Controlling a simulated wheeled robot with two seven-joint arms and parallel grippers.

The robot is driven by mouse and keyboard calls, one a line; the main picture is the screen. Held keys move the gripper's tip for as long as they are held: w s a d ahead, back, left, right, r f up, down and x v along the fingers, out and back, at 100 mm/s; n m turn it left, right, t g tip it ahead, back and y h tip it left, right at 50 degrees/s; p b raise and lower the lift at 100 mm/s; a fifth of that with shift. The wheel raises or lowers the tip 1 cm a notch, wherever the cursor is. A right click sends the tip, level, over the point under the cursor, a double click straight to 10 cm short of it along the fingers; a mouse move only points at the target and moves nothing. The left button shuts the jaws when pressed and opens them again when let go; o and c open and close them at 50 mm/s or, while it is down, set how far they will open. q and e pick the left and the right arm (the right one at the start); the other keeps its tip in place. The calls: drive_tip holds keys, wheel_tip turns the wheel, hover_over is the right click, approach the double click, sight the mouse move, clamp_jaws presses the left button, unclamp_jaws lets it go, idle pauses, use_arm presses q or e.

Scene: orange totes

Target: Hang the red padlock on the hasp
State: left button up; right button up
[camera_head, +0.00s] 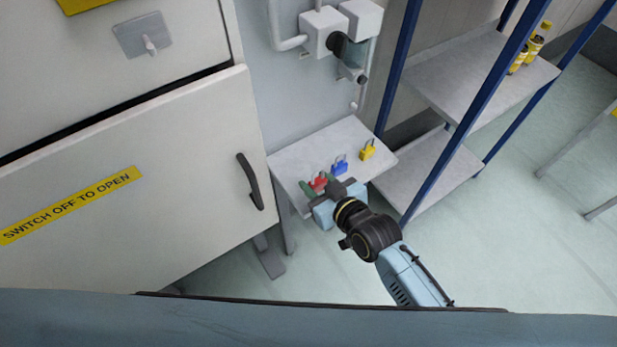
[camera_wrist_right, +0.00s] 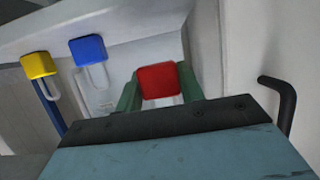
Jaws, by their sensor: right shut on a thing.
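The red padlock (camera_head: 319,180) is at the front left of a small grey shelf table, between the green fingers of my right gripper (camera_head: 321,183). In the right wrist view, the red padlock (camera_wrist_right: 159,79) sits between the two fingers of my right gripper (camera_wrist_right: 159,92), which is shut on it. Its shackle is partly visible beyond the body. I cannot tell whether it still touches the table. A grey plate with a small pale projecting part (camera_head: 149,43), which looks like the hasp, is on the upper cabinet front. My left gripper is not in view.
A blue padlock (camera_head: 339,165) and a yellow padlock (camera_head: 367,150) stand on the table (camera_head: 290,160) right of the red one. The cabinet door (camera_head: 130,170) has a dark handle (camera_head: 250,182) close to the table's left. A blue-post rack (camera_head: 440,165) stands at right.

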sight(320, 190)
drive_tip(key=shift+s+d+p, duration=0.55)
drive_tip(key=shift+s+d, duration=0.1)
drive_tip(key=shift+s, duration=0.2)
drive_tip(key=shift+s+d+p, duration=0.5)
drive_tip(key=shift+s+d, duration=0.1)
drive_tip(key=shift+s, duration=0.25)
drive_tip(key=shift+s+d+p, duration=0.5)
drive_tip(key=shift+s+d, duration=0.25)
drive_tip(key=shift+s, duration=0.25)
drive_tip(key=shift+r, duration=0.1)
